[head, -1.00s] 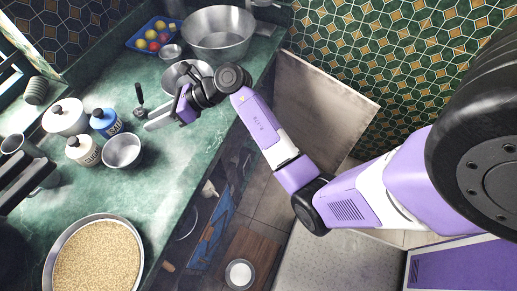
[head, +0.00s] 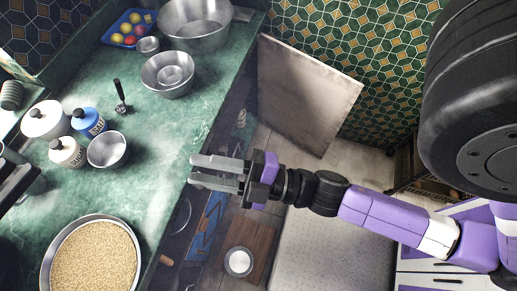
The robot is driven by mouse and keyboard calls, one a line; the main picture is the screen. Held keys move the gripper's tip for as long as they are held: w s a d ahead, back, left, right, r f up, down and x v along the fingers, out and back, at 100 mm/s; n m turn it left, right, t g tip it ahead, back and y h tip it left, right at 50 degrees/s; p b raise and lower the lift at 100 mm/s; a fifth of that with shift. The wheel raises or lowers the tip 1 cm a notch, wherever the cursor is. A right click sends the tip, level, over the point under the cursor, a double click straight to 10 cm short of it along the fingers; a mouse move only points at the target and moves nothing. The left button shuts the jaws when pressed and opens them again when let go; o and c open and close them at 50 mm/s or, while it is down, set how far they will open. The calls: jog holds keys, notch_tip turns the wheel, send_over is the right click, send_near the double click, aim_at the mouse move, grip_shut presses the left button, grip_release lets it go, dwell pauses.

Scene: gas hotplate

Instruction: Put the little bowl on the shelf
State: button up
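Several metal bowls stand on the green counter, and I cannot tell which is the little bowl. A small bowl (head: 148,45) is at the back beside the blue tray. A wider bowl (head: 155,84) in front of it seems to have a smaller bowl (head: 174,74) inside. Another small bowl (head: 107,150) stands next to the jars. My gripper (head: 190,171) is open and empty, its two fingers parallel with a gap between them. It points left near the counter's front edge, apart from all bowls. I cannot tell for sure which surface is the shelf.
A large metal pot (head: 195,24) stands at the back. A pan of grain (head: 94,259) is at the front left. A wooden board (head: 262,243) and a round white-topped item (head: 239,262) lie lower, right of the counter. A pale open panel (head: 306,95) stands behind my arm.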

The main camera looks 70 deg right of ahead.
jog(key=s+f+m+g+h, duration=0.1)
jog(key=s+m, duration=0.2)
jog(key=m, duration=0.1)
jog(key=s+d+f+m+g+h, duration=0.1)
jog(key=s+m+g, duration=0.1)
jog(key=s+m, duration=0.2)
jog(key=s+d+f+m+g+h, duration=0.1)
jog(key=s+m, duration=0.3)
jog(key=m, duration=0.1)
jog(key=shift+s+g+h, duration=0.2)
jog(key=shift+g+h, duration=0.2)
jog(key=shift+s+f+m, duration=0.15)
jog(key=shift+s+m, duration=0.1)
jog(key=shift+m, duration=0.05)
